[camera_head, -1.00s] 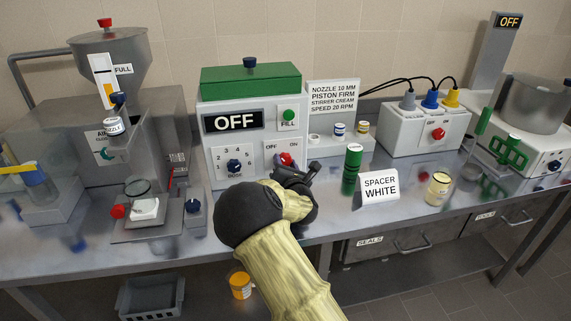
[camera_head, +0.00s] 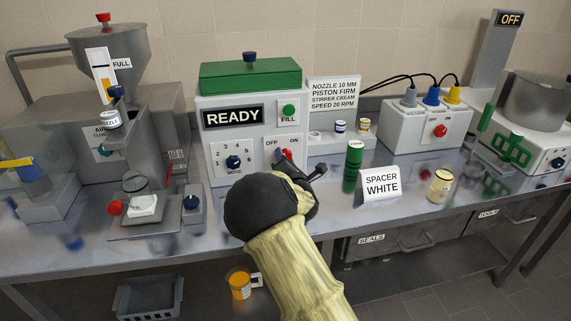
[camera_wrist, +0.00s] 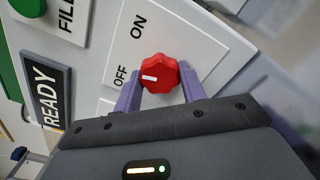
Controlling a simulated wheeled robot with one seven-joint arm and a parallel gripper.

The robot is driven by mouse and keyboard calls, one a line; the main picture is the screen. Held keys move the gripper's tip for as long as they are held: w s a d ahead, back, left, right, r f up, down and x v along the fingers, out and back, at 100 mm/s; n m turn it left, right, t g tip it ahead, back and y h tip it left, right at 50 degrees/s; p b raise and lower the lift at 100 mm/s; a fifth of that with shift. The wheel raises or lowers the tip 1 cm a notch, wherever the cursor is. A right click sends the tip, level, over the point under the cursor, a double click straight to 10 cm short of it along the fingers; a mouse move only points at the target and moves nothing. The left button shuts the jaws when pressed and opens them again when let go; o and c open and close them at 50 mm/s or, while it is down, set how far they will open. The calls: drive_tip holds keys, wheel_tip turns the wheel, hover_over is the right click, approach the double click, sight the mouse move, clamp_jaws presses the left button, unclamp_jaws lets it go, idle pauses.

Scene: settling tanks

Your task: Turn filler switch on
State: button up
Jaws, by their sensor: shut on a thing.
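The filler (camera_head: 206,150) is a white box with a green top on the bench, and its display (camera_head: 233,117) reads READY. Its red switch knob (camera_head: 287,153) sits between the OFF and ON labels, partly hidden by my gripper in the head view. In the wrist view the knob (camera_wrist: 161,70) has a white mark towards the left of the picture, on the side of the labels. My gripper (camera_head: 284,162) is at the panel, with its two purple fingers (camera_wrist: 160,88) shut on opposite sides of the knob.
A green FILL button (camera_head: 289,111) is above the switch and a blue DOSE dial (camera_head: 233,162) to its left. A green cylinder (camera_head: 353,167) and the SPACER WHITE card (camera_head: 382,186) stand to the right of my gripper. A hopper (camera_head: 107,50) stands left.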

drive_tip(key=shift+m+b, duration=2.7)
drive_tip(key=shift+m, duration=2.3)
drive_tip(key=o, duration=1)
drive_tip(key=shift+s, duration=0.15)
drive_tip(key=v, duration=1.7)
drive_tip(key=shift+s+d+r+b, duration=0.1)
drive_tip(key=shift+b, duration=0.25)
